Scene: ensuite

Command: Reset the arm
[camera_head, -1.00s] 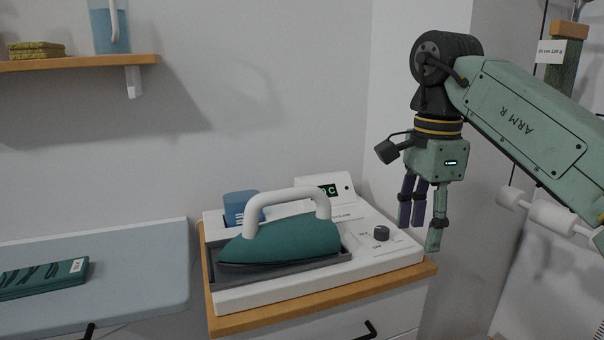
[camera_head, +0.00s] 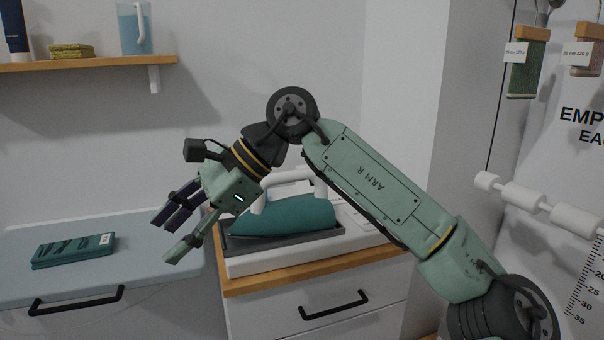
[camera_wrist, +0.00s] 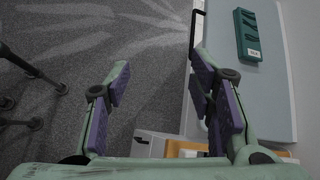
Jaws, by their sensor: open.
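My gripper (camera_head: 172,232) is open and empty in the head view. It points down and to the left, in front of the ironing station and the right end of the grey-blue board. My arm reaches in from the lower right and bends at the wrist. In the wrist view my gripper (camera_wrist: 160,85) shows its fingers spread with purple pads, and nothing is between them. The carpet, a drawer handle and the board's edge lie beyond the fingers.
A teal iron (camera_head: 290,217) rests on its white station (camera_head: 345,238) on a wood-topped cabinet, partly hidden by my arm. A dark green folded item (camera_head: 72,250) lies on the board (camera_head: 140,228). A shelf (camera_head: 95,62) holds a jug (camera_head: 133,28). Rollers (camera_head: 540,207) hang right.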

